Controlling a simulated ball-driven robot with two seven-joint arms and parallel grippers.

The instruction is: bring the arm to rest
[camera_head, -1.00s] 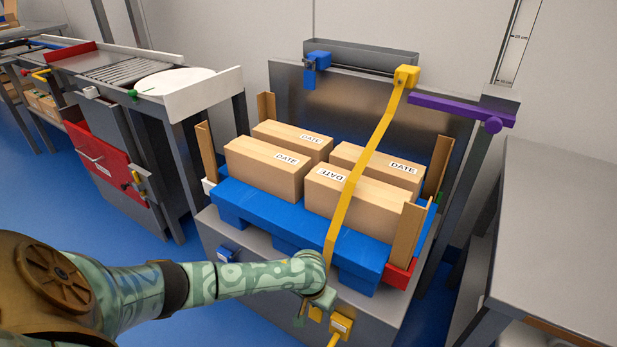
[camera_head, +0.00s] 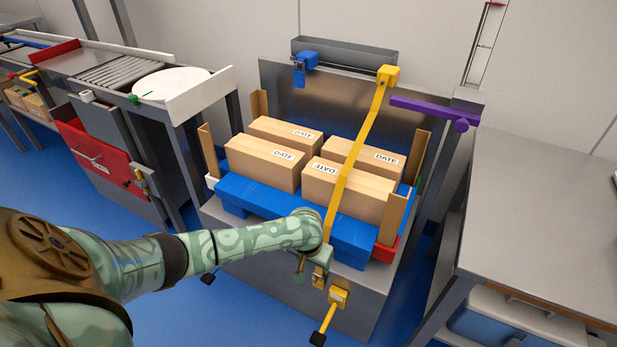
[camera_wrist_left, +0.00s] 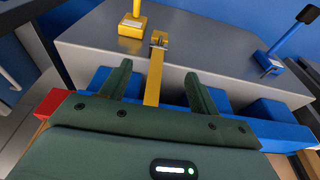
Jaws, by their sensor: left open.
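My left gripper (camera_head: 314,262) is at the front of the grey stand, by the lower end of a yellow strap (camera_head: 358,147). It is open. In the left wrist view its two dark green fingers (camera_wrist_left: 160,88) stand apart, with the strap (camera_wrist_left: 153,82) running between them. The strap's metal end fitting (camera_wrist_left: 158,41) lies beyond the fingertips. The strap comes down from a yellow block (camera_head: 387,75) at the back, over the cartons. My right gripper is not in view.
Several cartons marked DATE (camera_head: 262,160) sit on a blue pallet (camera_head: 262,204) between brown corner posts. A yellow lever (camera_head: 328,318) juts out at the stand's front. A purple bar (camera_head: 428,108) sticks out at the right. A grey table (camera_head: 540,215) stands right, a roller bench (camera_head: 120,72) left.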

